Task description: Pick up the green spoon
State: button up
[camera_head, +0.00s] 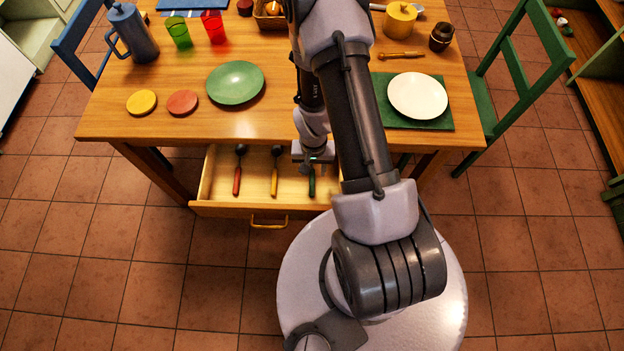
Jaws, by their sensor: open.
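The green spoon (312,182) lies in the open drawer (225,208) under the table's front edge, at the right of the spoons there. Its green handle points toward the drawer front; its bowl end is hidden under my gripper. My gripper (311,170) is open and hangs over the drawer, above the upper part of the green spoon. I cannot tell how high it is or whether its fingers straddle the handle. A red-handled spoon (237,180) and a yellow-handled spoon (275,180) lie to the left in the same drawer.
The wooden table (160,118) stands above the drawer, its front edge close to my gripper. On it are a green plate (235,83), a white plate (417,95), cups, a jug (133,34) and coasters. A green chair (515,80) stands at the right. My arm hides the drawer's right part.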

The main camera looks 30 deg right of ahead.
aim_at(312, 178)
jog(key=f+b, duration=0.1)
jog(key=f, duration=0.1)
jog(key=f+b, duration=0.3)
jog(key=f, duration=0.1)
jog(key=shift+w, duration=0.25)
jog(key=shift+r, duration=0.2)
grip_shut()
jog(key=shift+r, duration=0.15)
